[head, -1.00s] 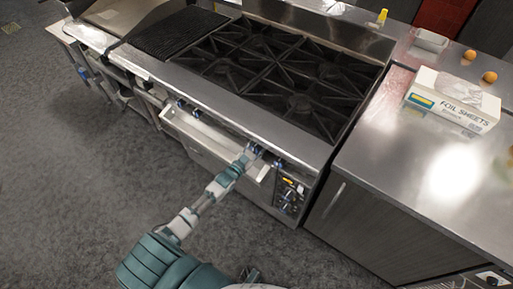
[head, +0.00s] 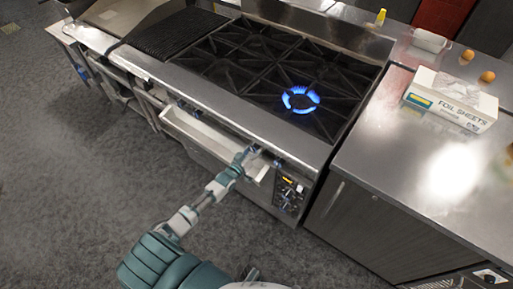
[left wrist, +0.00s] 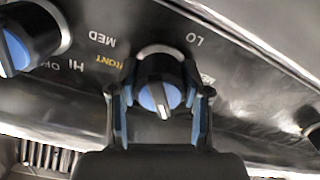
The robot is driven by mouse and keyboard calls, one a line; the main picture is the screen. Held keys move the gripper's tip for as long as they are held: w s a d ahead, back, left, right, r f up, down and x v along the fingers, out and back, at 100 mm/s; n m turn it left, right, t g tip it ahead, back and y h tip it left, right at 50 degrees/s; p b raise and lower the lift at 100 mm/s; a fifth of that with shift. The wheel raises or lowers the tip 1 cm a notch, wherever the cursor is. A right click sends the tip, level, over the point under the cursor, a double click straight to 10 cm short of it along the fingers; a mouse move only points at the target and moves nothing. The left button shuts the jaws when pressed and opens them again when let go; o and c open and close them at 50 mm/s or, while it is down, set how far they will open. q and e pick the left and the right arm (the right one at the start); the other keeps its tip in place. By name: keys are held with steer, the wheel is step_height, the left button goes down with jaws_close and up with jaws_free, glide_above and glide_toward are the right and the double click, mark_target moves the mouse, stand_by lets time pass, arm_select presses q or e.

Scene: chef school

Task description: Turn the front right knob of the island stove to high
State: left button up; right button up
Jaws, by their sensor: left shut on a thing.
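The island stove (head: 232,95) has black grates and a row of blue-marked knobs on its front. A ring of blue flame (head: 300,98) burns at the front right burner. My left gripper (head: 245,155) reaches the knob row above the pale open tray. In the left wrist view its two fingers (left wrist: 160,112) stand on both sides of a black knob with a blue face (left wrist: 157,96), and are shut on it. The knob's white pointer line points down in that picture. Printed "LO" and "MED" labels show above it, upside down. My right gripper is not in view.
Another knob (left wrist: 22,48) is close on the left in the wrist view. A pale tray (head: 205,137) juts from the stove front. A steel counter (head: 400,165) with a foil sheets box (head: 450,100) stands right. Grey floor (head: 70,190) lies clear at left.

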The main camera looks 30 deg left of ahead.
arm_select(q)
steer(key=shift+f+n, duration=0.1)
steer(key=shift+n, duration=0.3)
steer(key=o, duration=1.2)
steer(key=shift+a, duration=0.1)
steer(key=shift+c, duration=0.2)
steer(key=s+a, duration=0.1)
steer(key=s, duration=1.1)
steer(key=shift+f, duration=0.1)
